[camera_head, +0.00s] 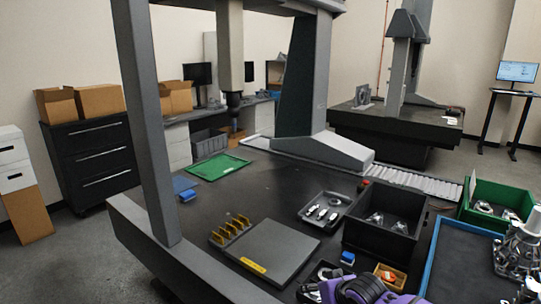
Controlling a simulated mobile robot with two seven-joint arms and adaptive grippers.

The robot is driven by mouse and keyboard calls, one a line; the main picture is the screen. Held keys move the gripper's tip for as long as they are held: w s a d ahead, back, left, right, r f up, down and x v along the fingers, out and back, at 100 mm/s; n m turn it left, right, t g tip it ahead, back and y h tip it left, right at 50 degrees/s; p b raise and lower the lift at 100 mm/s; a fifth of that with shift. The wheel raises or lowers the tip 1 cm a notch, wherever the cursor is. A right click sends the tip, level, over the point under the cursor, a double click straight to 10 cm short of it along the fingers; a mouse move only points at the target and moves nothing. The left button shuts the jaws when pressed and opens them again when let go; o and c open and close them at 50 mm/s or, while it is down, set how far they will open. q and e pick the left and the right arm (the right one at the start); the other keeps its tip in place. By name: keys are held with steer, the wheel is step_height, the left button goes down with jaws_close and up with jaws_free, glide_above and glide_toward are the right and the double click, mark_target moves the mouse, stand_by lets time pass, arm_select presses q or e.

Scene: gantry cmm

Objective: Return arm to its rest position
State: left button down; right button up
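I can make out neither of my grippers for certain in the head view. A purple and dark rounded shape (365,288) is cut off by the bottom edge, right of centre. I cannot tell whether it is part of one of my arms. A shiny silver shape (519,250) stands at the right edge, over the blue-rimmed tray (440,232). I cannot tell whether it is a metal part or part of an arm.
The dark table (270,180) carries a grey plate (270,252) with yellow pieces, a black bin (363,241), a green bin (467,214), a grey parts tray (311,220) and a green tray (217,167). A gantry column (147,120) rises at left. The table's middle is clear.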

steer(key=s+a+f+n+t+y, duration=0.1)
steer(key=s+a+f, duration=0.15)
steer(key=s, duration=0.35)
steer(key=s+a+f+t, duration=0.1)
steer(key=s+f+t, duration=0.15)
steer(key=s, duration=0.35)
steer(key=s+d+f+m+h, duration=0.1)
steer(key=s+d+f, duration=0.2)
steer(key=s, duration=0.6)
steer(key=s+d+f+m+g+h, duration=0.1)
steer(key=s+d+f, duration=0.1)
steer(key=s, duration=0.7)
steer(key=s+d+f+m+g+h, duration=0.1)
steer(key=s+d+f, duration=0.2)
steer(key=s, duration=0.7)
step_height(320, 180, down, 2)
steer(key=shift+d+f+m+h, duration=0.1)
steer(key=shift+d+m+h, duration=0.2)
steer(key=shift+m+h, duration=0.1)
steer(key=shift+s+g, duration=0.1)
steer(key=shift+g, duration=0.15)
